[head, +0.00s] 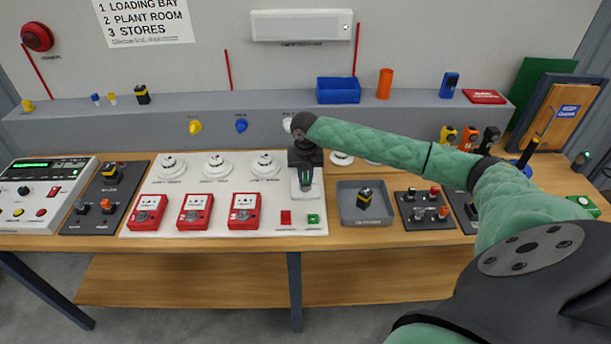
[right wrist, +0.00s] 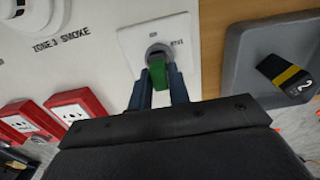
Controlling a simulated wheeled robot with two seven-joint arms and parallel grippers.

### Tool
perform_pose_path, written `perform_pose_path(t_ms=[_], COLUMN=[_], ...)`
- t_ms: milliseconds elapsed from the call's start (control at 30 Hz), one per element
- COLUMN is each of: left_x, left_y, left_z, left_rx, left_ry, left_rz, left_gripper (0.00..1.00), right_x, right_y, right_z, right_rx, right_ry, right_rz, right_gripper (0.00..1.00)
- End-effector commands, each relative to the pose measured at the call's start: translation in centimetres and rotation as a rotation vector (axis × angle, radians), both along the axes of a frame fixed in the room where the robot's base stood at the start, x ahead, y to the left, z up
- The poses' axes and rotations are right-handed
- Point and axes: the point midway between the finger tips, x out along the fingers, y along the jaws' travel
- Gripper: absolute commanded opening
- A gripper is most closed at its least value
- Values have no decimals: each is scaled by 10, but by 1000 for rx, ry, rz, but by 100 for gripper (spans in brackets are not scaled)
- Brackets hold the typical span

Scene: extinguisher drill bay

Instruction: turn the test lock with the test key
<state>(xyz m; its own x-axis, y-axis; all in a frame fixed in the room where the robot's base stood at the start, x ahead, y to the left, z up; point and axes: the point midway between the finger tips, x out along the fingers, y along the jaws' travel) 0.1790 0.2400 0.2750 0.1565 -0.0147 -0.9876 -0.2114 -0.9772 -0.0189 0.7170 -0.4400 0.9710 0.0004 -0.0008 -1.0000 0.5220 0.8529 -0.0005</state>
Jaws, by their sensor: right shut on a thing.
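The test lock (right wrist: 158,52) is a dark round cylinder on a white square plate, seen near the top middle of the right wrist view. In the head view its plate (head: 303,193) sits on the white panel, partly under my right gripper. My right gripper (head: 306,182) points down over the plate, shut on the green test key (right wrist: 157,74). The key's far end meets the lock face in the right wrist view; how deep it sits is hidden. My left gripper is not in view.
A grey tray (head: 347,211) with a black-and-yellow item (head: 364,197) stands right of the lock. Red call points (head: 244,211) and white detectors (head: 265,165) are to the left. A blue bin (head: 338,91) stands on the shelf behind.

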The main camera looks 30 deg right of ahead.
Motion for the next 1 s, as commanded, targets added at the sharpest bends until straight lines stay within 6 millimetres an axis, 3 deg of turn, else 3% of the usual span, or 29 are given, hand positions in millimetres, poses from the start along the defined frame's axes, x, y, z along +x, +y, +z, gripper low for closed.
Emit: perform_pose_path(t_ms=[1000], left_x=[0], left_y=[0], left_z=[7], left_rx=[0], left_ry=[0], left_rz=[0], left_gripper=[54], right_x=[0], right_y=[0], right_z=[0], right_rx=[0], right_ry=[0], right_rz=[0], right_gripper=[0])
